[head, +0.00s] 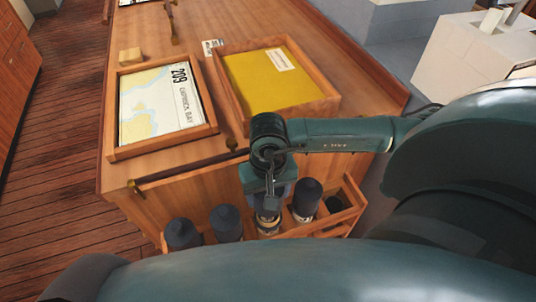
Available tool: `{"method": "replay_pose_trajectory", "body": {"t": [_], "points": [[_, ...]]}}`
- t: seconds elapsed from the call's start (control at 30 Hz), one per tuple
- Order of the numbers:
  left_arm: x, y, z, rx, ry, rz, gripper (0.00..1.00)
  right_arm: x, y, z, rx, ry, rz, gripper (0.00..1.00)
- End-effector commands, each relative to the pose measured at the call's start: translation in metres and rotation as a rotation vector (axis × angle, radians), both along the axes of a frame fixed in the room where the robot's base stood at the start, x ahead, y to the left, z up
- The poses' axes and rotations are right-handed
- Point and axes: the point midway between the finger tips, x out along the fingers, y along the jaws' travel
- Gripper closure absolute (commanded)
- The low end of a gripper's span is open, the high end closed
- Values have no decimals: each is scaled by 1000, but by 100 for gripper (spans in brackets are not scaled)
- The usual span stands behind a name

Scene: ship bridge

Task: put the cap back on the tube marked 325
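A wooden rack (345,218) at the front of the chart table holds a row of upright tubes. Dark caps show on the far left tube (182,234), the second tube (226,223) and a tube to the right (306,200). My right gripper (267,204) points down over a tube (268,226) between the second and right tubes. The gripper hides most of that tube's top, so I cannot tell whether it is capped or what the fingers hold. No 325 marking is readable. My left gripper is not in view.
The chart table (215,160) carries a framed chart marked 209 (160,105), a tray with a yellow folder (265,80) and a small wooden block (130,55). A dark rail (190,166) runs along its front edge. Plank floor (60,150) lies left.

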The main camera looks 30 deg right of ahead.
Motion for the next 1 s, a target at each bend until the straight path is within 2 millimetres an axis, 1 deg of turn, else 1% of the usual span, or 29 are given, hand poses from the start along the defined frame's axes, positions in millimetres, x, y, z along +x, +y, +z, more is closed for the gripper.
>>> {"method": "replay_pose_trajectory", "body": {"t": [0.2,0.37,1.0], "points": [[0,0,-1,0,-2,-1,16,0,0,0,0,0,0,61],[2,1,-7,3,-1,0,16,0,0,-1,0,0,0,61],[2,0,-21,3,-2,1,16,0,0,-14,0,0,0,61]]}}
